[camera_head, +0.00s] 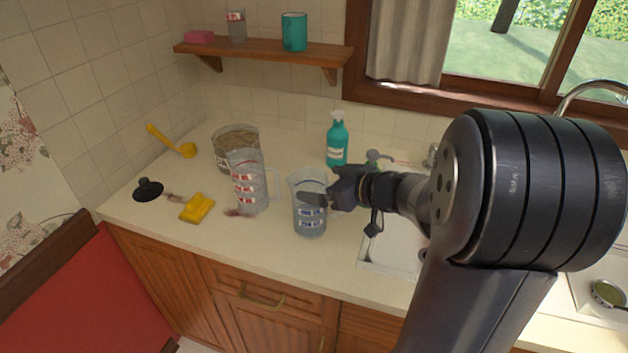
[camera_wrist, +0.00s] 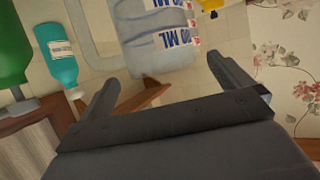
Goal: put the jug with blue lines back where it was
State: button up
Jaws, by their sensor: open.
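The clear jug with blue lines (camera_head: 310,221) stands upright on the counter in the head view, near the front edge and left of the sink. My gripper (camera_head: 325,193) is at the jug's upper right side, overlapping it in the picture. In the wrist view, my gripper (camera_wrist: 166,84) has its two fingers spread wide with nothing between the tips. A clear jug with printed bands (camera_wrist: 160,45) lies beyond the fingers there, seen upside down. Whether a finger touches the jug is unclear. Its handle is not clear in the head view.
A jug with red lines (camera_head: 248,183) stands close left, before a large clear container (camera_head: 237,145). A yellow sponge (camera_head: 197,207), black plunger-like item (camera_head: 148,188) and yellow ladle (camera_head: 172,142) lie further left. A teal spray bottle (camera_head: 337,142) stands behind; the sink (camera_head: 392,250) is right.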

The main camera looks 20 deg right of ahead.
aim_at(298, 173)
jog(key=v, duration=0.7)
jog(key=shift+s+p, duration=0.25)
jog(key=shift+p, duration=0.05)
jog(key=shift+d, duration=0.1)
jog(key=b+x, duration=0.1)
jog(key=x, duration=1.1)
jog(key=shift+w+f, duration=0.1)
jog(key=shift+f, duration=0.15)
jog(key=shift+r, duration=1.3)
